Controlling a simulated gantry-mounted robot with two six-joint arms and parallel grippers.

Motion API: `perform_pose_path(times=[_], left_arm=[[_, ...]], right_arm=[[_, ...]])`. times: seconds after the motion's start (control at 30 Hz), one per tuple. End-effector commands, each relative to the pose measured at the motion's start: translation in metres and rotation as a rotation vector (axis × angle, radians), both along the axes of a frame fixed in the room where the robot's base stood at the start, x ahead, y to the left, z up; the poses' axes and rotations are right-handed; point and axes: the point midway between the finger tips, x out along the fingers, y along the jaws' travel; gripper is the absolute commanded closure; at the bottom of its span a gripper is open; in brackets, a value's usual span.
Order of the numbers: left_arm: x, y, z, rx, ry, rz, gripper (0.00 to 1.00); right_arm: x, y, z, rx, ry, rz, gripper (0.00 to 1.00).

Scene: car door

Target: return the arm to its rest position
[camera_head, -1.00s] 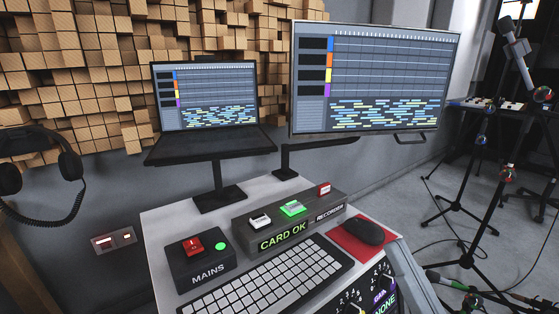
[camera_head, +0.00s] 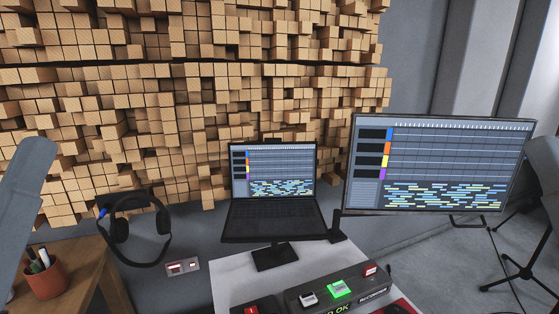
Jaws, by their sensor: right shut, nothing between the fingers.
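My right arm (camera_head: 546,165) shows as a grey link cut off by the right edge of the head view, beside the large monitor. It is raised clear of the desk. Its gripper is shut with nothing held, though the fingertips cannot be made out clearly. My left arm (camera_head: 25,180) shows as a grey-blue link at the left edge, in front of the block wall panel. Its gripper is out of the picture.
The white desk (camera_head: 228,282) carries a recorder box (camera_head: 338,289) with lit buttons. A laptop (camera_head: 272,188) and a monitor (camera_head: 440,165) stand on arms behind it. A pen pot (camera_head: 43,281) stands on a wooden table (camera_head: 88,268).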

Motion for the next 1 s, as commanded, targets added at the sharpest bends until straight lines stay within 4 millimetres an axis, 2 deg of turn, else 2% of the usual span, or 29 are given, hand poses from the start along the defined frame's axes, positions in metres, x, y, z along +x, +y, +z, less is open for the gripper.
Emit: perform_pose_path(times=[0.03, 0.1, 0.2, 0.3, 0.4, 0.5, 0.83, 0.93, 1.0], left_arm=[[0.000, 0.000, 0.054, 0.000, -0.001, 0.000, 0.50], [0.000, 0.000, 0.089, 0.000, -0.001, 0.000, 0.50], [0.000, 0.000, 0.136, 0.000, 0.000, 0.000, 0.50], [0.000, 0.000, 0.173, 0.000, -0.001, 0.000, 0.50], [0.000, 0.000, 0.195, 0.000, 0.000, 0.000, 0.50], [0.000, 0.000, 0.203, 0.000, 0.000, 0.000, 0.50], [0.000, 0.000, 0.197, 0.000, 0.001, 0.000, 0.50], [0.000, 0.000, 0.185, 0.000, 0.000, 0.000, 0.50], [0.000, 0.000, 0.166, 0.000, 0.000, 0.000, 0.50]], right_arm=[[0.000, 0.000, 0.054, 0.000, 0.000, 0.000, 1.00], [0.000, 0.000, 0.088, 0.000, 0.000, 0.000, 1.00], [0.000, 0.000, 0.136, -0.001, 0.000, -0.001, 1.00], [0.000, 0.000, 0.173, -0.001, 0.000, -0.001, 1.00], [0.000, 0.000, 0.195, -0.001, 0.000, -0.001, 1.00], [0.000, 0.000, 0.202, -0.001, 0.001, -0.001, 1.00], [0.000, 0.000, 0.197, -0.001, 0.000, -0.001, 1.00], [0.000, 0.000, 0.184, -0.001, 0.000, -0.001, 1.00], [0.000, 0.000, 0.166, -0.001, 0.000, -0.001, 1.00]])
